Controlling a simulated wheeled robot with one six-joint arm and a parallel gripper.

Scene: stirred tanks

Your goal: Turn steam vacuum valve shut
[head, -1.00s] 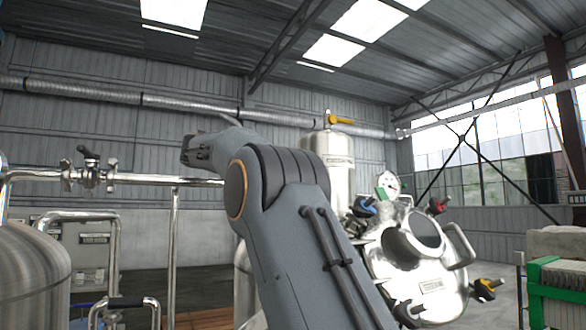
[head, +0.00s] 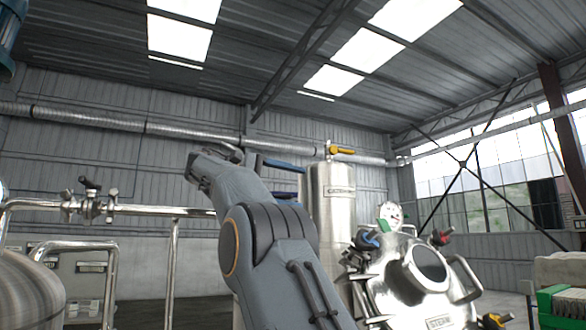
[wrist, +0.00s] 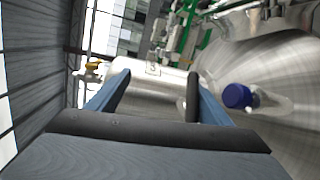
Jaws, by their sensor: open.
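No valve in view has a label I can read as steam vacuum. A yellow valve handle (head: 340,150) sits on top of an upright steel tank (head: 333,205). In the wrist view the yellow handle (wrist: 95,66) is at the upper left, beyond the left finger. My gripper (head: 302,183) is open and empty, with its two blue fingers pointing right toward the tank. In the wrist view my gripper (wrist: 160,88) has the tank body showing beyond and between its fingers; whether they touch it I cannot tell.
A steel vessel (head: 410,285) with a gauge (head: 392,214) and coloured knobs stands at lower right. A pipe with a dark-handled valve (head: 90,200) runs at left. In the wrist view a blue-capped fitting (wrist: 237,96) is near the right finger. A green rack (head: 560,305) stands far right.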

